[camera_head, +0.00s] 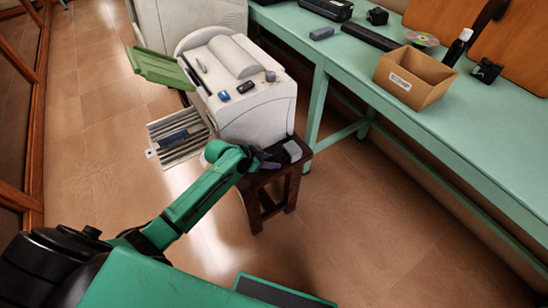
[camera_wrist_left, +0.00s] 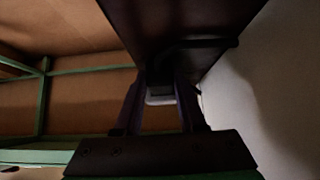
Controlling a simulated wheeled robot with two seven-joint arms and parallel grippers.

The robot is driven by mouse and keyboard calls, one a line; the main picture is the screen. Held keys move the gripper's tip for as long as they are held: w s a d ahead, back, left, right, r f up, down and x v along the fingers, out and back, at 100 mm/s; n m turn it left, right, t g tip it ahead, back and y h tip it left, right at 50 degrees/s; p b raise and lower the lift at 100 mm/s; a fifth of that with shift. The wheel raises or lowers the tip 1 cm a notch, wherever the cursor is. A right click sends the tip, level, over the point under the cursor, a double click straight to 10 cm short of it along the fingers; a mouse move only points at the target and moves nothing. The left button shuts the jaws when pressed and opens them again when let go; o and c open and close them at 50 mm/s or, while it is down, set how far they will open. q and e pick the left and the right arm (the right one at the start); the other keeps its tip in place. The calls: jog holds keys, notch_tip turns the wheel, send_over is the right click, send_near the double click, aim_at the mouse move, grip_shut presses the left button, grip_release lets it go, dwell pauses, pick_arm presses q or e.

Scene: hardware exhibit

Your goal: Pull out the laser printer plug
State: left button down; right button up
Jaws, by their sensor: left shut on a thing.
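The laser printer (camera_head: 255,105) is a bulky white machine standing on a dark wooden stool (camera_head: 266,183). My left gripper (camera_head: 280,156) is low at the printer's near face, just above the stool top. In the left wrist view my left gripper (camera_wrist_left: 160,100) has its two dark fingers closed around a small dark plug (camera_wrist_left: 160,90) with a pale lower edge. A black cable (camera_wrist_left: 205,42) bends away from the plug to the right. The dim light hides whether the plug still sits in its socket. My right gripper is not in view.
A long green table (camera_head: 430,123) runs along the right, with a cardboard box (camera_head: 415,76), a black bottle (camera_head: 457,47) and a disc (camera_head: 422,39) on it. Open floor (camera_head: 360,215) lies in front.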

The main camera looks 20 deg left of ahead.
pick_arm(q)
jog(key=shift+s+a+r+p, duration=0.15)
jog(key=shift+s+a+p, duration=0.2)
jog(key=shift+s+a, duration=0.35)
jog(key=shift+s, duration=0.2)
jog(key=shift+f, duration=0.3)
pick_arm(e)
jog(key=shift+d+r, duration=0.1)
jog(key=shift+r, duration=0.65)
pick_arm(q)
jog(key=shift+c, duration=2.4)
grip_release()
jog(key=shift+a, duration=0.1)
jog(key=shift+s+r, duration=0.1)
jog(key=shift+r, duration=0.05)
jog(key=shift+s+a+r, duration=0.1)
jog(key=shift+a+r, duration=0.05)
jog(key=shift+r, duration=0.15)
jog(key=p+v, duration=0.2)
jog(key=v, duration=1.1)
jog(key=shift+s+a+r+p, duration=0.2)
jog(key=shift+s+r+p, duration=0.1)
jog(key=shift+p, duration=0.1)
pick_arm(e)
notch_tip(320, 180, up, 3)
